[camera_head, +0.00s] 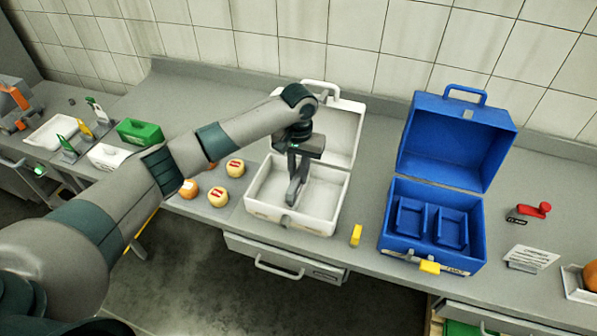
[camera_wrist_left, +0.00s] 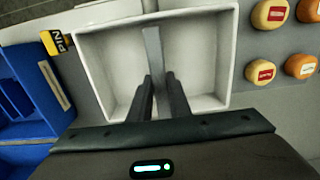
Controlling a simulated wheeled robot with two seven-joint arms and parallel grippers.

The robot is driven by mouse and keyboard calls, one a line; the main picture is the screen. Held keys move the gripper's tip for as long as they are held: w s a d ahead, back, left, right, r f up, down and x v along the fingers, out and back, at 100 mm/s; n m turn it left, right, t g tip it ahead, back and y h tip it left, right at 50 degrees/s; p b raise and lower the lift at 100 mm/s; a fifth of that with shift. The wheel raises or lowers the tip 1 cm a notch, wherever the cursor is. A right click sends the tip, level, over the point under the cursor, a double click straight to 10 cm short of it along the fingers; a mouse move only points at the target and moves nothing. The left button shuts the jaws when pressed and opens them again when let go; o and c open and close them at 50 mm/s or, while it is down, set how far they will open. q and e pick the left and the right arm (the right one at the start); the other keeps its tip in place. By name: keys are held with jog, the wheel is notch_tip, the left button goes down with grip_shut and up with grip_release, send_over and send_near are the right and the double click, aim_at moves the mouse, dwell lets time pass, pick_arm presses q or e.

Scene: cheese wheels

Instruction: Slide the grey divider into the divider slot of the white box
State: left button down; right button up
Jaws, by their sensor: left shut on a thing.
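The white box (camera_head: 256,212) stands open on the counter with its lid tilted up at the back. It also shows in the left wrist view (camera_wrist_left: 205,55). My left gripper (camera_head: 293,190) reaches down into the box near its middle. In the left wrist view the fingers (camera_wrist_left: 158,95) are shut on the grey divider (camera_wrist_left: 153,50), a thin upright plate running front to back inside the box. I cannot tell whether the divider is seated in the slot; the slot is hidden. My right gripper is not in view.
Several cheese wheels (camera_head: 217,197) lie left of the white box. A blue box (camera_head: 480,240) with an open lid stands to the right. A small yellow block (camera_head: 356,236) lies between the boxes. A red item (camera_head: 533,210) lies farther right. A green bin (camera_head: 139,133) is at the left.

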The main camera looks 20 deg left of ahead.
pick_arm(q)
jog(key=shift+f, duration=0.95)
jog(key=c, duration=1.6)
grip_release()
jog(key=shift+o, duration=0.2)
jog(key=shift+b, duration=0.3)
jog(key=shift+r+b, duration=0.3)
jog(key=shift+r, duration=0.3)
notch_tip(320, 180, up, 16)
jog(key=b, duration=0.4)
